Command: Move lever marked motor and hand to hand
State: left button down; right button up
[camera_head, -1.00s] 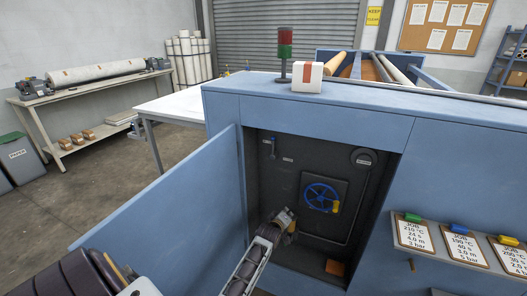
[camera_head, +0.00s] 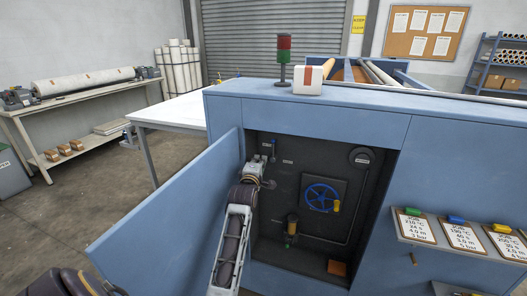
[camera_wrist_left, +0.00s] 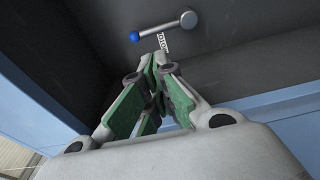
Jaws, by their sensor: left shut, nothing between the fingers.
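The lever (camera_head: 273,149) is a small grey arm on the dark back wall of the open cabinet, at the upper left. In the left wrist view the lever (camera_wrist_left: 165,27) has a blue knob at its left end and a round grey pivot at its right. A white label (camera_wrist_left: 162,43) beside it is partly hidden by my fingertips; its full word is unreadable. My left gripper (camera_head: 264,178) is inside the cabinet mouth, below the lever. Its green-padded fingers (camera_wrist_left: 158,65) are shut and empty, with the tips apart from the knob. My right gripper is out of view.
The open blue door (camera_head: 165,210) stands left of my arm. A blue handwheel (camera_head: 321,197) with a yellow grip sits right of the gripper. A round gauge-like fitting (camera_head: 362,155) is at the upper right.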

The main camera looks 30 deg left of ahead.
pick_arm(q)
jog(key=shift+a, duration=0.15)
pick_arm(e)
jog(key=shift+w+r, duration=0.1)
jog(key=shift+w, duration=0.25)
pick_arm(q)
jog(key=shift+x, duration=4.85)
jog(key=shift+w, duration=0.1)
jog(key=shift+d+r+m, duration=0.1)
jog(key=shift+d+m, duration=0.15)
jog(key=shift+m, duration=0.05)
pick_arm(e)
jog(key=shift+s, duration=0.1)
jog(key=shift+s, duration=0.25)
